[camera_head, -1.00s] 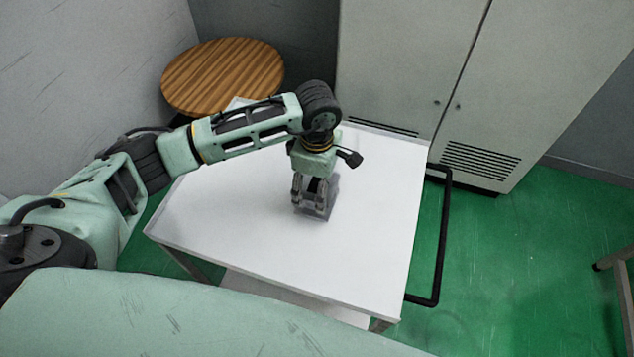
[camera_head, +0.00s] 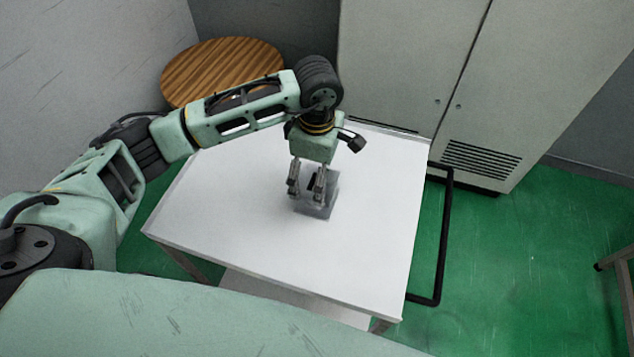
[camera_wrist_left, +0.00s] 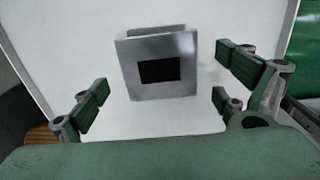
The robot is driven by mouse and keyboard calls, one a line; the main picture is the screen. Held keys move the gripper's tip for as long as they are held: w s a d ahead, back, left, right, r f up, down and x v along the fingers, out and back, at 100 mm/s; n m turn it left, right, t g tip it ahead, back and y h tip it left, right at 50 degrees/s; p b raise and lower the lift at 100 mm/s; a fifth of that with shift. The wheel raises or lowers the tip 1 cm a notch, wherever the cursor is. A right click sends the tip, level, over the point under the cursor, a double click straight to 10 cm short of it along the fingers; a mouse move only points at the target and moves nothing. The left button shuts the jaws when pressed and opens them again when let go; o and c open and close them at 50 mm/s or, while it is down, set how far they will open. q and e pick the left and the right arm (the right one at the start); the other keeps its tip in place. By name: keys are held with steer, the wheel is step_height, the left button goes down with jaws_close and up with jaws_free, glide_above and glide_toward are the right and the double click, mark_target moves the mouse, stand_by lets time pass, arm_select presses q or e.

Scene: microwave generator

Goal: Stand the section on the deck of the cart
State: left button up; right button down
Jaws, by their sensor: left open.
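The section (camera_head: 317,208) is a grey metal box-like piece with a dark rectangular opening. It stands on the white deck of the cart (camera_head: 240,240), near the middle. In the left wrist view the section (camera_wrist_left: 158,88) shows between the spread fingers, with white deck around it. My left gripper (camera_head: 307,188) is open just above and around the section, pointing down. In the left wrist view its green finger pads (camera_wrist_left: 160,95) are clear of the section on both sides. The section's far side is partly hidden by the fingers in the head view. My right gripper is not in view.
A round wooden table (camera_head: 220,70) stands behind the cart at the left. A grey cabinet (camera_head: 400,70) stands close behind the cart. The cart's black handle (camera_head: 445,235) is on its right side. The rest of the deck is clear.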

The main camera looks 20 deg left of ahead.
arm_select(q)
step_height(320, 180, up, 8)
steer(key=b, duration=0.1)
steer(key=shift+b, duration=0.35)
steer(key=shift+r, duration=0.1)
